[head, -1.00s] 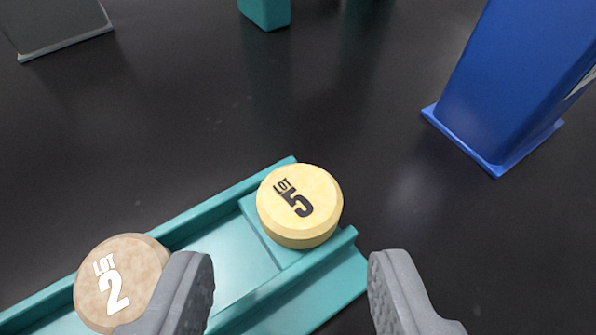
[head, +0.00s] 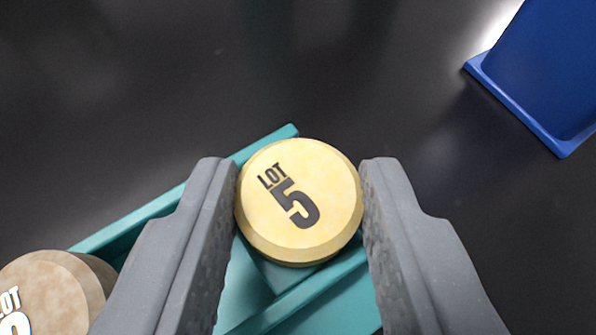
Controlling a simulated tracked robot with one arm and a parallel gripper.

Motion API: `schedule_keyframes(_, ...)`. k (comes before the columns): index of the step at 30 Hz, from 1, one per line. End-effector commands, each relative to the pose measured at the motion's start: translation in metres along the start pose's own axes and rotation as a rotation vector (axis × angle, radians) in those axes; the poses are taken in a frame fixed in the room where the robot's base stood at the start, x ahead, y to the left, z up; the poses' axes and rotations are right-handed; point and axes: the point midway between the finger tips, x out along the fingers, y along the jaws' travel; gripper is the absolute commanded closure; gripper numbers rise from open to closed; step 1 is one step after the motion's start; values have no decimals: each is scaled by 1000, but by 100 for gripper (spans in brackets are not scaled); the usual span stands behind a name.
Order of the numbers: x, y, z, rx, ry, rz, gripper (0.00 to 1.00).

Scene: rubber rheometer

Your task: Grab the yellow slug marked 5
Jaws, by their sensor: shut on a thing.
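The yellow slug marked LOT 5 (head: 299,200) is a round disc with black print, at the far end of the teal tray (head: 150,217). My gripper (head: 300,205) is shut on it, with one grey finger against its left side and one against its right. The slug sits between the tray's side walls as seen from above. I cannot tell whether it still rests on the tray floor.
A tan slug marked LOT (head: 55,290), its number partly cut off, sits in the tray at lower left. A blue object with a flat base (head: 545,75) stands at upper right. The dark surface (head: 200,70) beyond the tray is clear.

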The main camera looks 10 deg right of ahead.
Motion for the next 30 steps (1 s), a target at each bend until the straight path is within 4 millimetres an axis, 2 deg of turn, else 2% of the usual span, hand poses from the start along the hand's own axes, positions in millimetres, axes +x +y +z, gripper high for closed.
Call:
schedule_keyframes(8, -3, 0, -5, 0, 0, 0, 89)
schedule_keyframes(18, -19, 0, -35, -1, 5, 1, 89)
schedule_keyframes(26, -45, -1, -19, 1, -2, 0, 89)
schedule_keyframes(30, -66, -3, -10, -1, -1, 0, 89)
